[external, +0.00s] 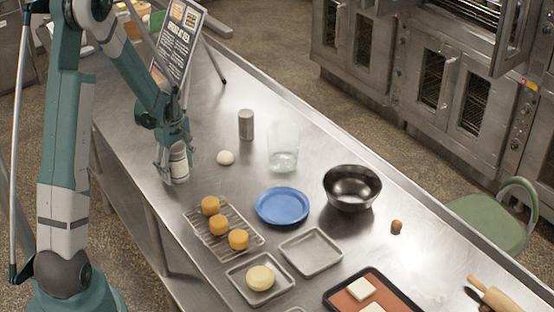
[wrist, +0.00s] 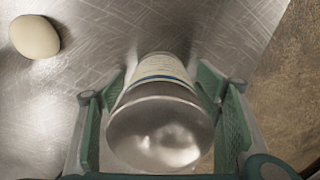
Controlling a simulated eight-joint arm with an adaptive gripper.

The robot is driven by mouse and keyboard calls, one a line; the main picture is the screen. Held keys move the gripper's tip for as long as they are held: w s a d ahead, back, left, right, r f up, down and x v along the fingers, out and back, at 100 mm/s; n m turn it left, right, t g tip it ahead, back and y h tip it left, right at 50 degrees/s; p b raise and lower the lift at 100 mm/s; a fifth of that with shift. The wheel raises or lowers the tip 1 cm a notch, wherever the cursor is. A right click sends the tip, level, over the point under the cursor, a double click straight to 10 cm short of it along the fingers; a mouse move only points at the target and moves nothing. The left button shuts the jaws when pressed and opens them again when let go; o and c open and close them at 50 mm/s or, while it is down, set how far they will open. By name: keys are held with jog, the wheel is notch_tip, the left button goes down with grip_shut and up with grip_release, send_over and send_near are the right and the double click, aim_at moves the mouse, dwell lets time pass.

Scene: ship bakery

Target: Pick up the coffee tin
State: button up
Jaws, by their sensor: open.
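A cylindrical container (external: 179,164) with a pale label stands upright on the steel table, at my gripper (external: 172,158). In the wrist view the container (wrist: 163,130) has a shiny rounded top and a whitish label with a blue line. My gripper (wrist: 160,88) is open, with one green-padded finger on each side of the container. I cannot tell whether the fingers touch it. No readable wording shows which of the two is the coffee tin.
An egg (external: 225,157) lies close to the right of my gripper, and a clear glass (external: 283,150) stands beyond it. A cooling rack (external: 222,241) with orange cakes, a blue plate (external: 283,206) and a black bowl (external: 352,187) are nearer the camera. A sign (external: 178,45) stands behind.

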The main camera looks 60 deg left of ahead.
jog(key=shift+f, duration=0.25)
dwell(0.4)
jog(key=c, duration=1.3)
